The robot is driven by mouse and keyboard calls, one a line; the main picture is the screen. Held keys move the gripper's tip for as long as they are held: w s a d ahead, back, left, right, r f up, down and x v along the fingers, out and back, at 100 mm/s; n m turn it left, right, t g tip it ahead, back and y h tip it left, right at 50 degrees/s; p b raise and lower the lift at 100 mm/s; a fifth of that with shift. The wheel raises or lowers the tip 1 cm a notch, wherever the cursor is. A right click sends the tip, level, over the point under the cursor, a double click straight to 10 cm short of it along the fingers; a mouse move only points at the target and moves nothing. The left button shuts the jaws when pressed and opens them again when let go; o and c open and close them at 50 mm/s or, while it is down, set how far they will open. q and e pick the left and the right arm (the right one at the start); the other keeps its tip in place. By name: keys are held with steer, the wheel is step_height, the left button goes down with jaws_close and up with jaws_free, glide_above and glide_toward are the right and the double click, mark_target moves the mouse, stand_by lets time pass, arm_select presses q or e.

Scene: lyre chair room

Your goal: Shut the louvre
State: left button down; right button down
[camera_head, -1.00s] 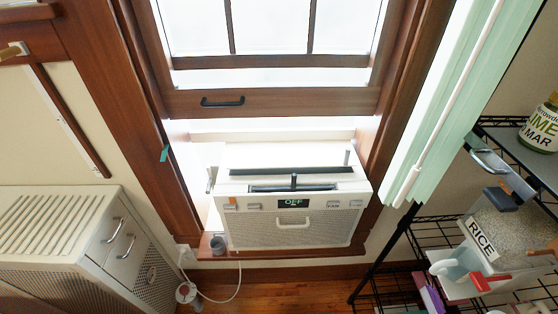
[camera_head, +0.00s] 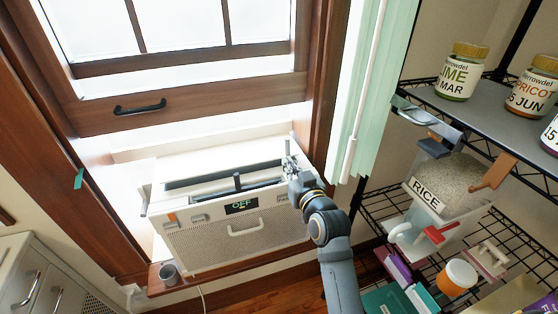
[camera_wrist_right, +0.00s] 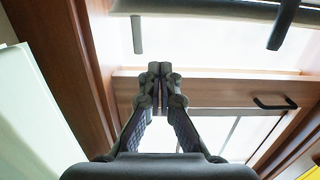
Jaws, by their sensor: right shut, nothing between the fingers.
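The white window unit (camera_head: 235,235) sits on the sill below the sash, its display reading OFF. Along its top is a dark louvre (camera_head: 262,184) with a short upright black tab (camera_head: 237,181). A second dark strip lies behind it. My right gripper (camera_head: 290,160) is at the right end of the unit's top, right of the tab and apart from it. In the right wrist view the fingertips (camera_wrist_right: 160,70) are together and empty, and a dark tab (camera_wrist_right: 283,25) hangs at the upper right. My left gripper is not in view.
The window sash (camera_head: 190,103) with a black handle is above the unit. A pale green curtain (camera_head: 375,90) and a wire shelf with jars and a rice bin (camera_head: 445,185) stand at the right. A grey cup (camera_head: 168,273) is at the sill's left end.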

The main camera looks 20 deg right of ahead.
steer(key=w+p, duration=0.1)
steer(key=w, duration=0.4)
steer(key=w+p, duration=0.1)
steer(key=w, duration=0.3)
steer(key=shift+w+a+r, duration=0.15)
steer(key=shift+w, duration=0.2)
steer(key=f, duration=0.1)
steer(key=f+p, duration=0.1)
steer(key=f, duration=0.1)
steer(key=shift+s+f, duration=0.1)
steer(key=shift+s, duration=0.25)
steer(key=shift+s+f, duration=0.25)
steer(key=shift+f, duration=0.15)
steer(key=shift+w, duration=0.1)
